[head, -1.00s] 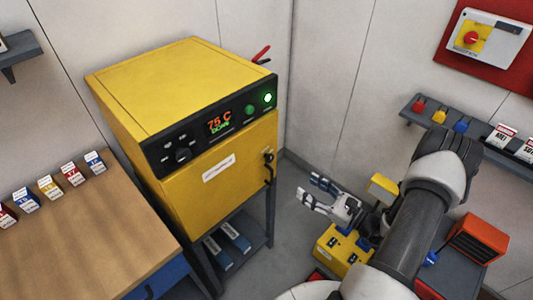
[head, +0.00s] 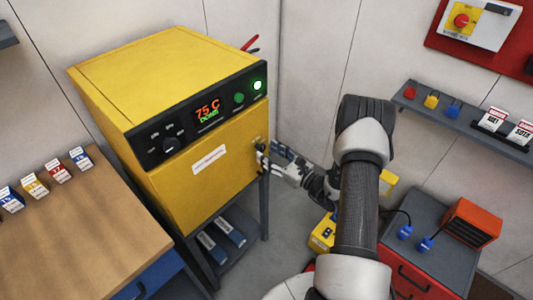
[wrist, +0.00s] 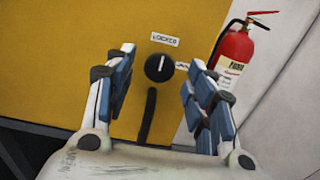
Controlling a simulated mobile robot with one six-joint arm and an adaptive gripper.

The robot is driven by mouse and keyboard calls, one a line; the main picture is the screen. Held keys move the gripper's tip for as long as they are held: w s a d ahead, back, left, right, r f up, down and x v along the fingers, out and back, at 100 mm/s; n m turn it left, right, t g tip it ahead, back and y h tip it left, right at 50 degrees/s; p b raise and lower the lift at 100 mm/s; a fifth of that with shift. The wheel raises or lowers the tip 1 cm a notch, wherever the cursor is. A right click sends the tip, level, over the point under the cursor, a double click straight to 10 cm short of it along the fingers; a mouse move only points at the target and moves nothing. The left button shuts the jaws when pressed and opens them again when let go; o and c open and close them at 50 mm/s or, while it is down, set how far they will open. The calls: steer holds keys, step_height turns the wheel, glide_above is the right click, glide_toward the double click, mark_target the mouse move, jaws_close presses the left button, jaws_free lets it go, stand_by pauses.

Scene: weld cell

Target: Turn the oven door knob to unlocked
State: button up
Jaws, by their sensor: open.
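The yellow oven (head: 215,175) stands at the left centre in the head view, its display reading 75 C in orange with green text below. In the wrist view the round black door knob (wrist: 159,68) sits on the yellow door, its white mark pointing roughly up toward a label reading LOCKED (wrist: 165,39). A second label to its right is partly hidden by a finger. A black door handle (wrist: 147,115) hangs below the knob. My gripper (wrist: 161,82) is open, its fingers either side of the knob in that view; contact is not visible. In the head view my gripper (head: 272,157) is at the door's right edge.
A red fire extinguisher (wrist: 235,50) stands right of the oven in the wrist view. A wooden bench (head: 70,225) is at left. A yellow box (head: 322,235) and a grey cabinet (head: 425,225) stand near my arm at right.

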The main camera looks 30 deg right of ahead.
steer(key=shift+x, duration=0.95)
steer(key=c, duration=1)
steer(key=shift+c, duration=0.2)
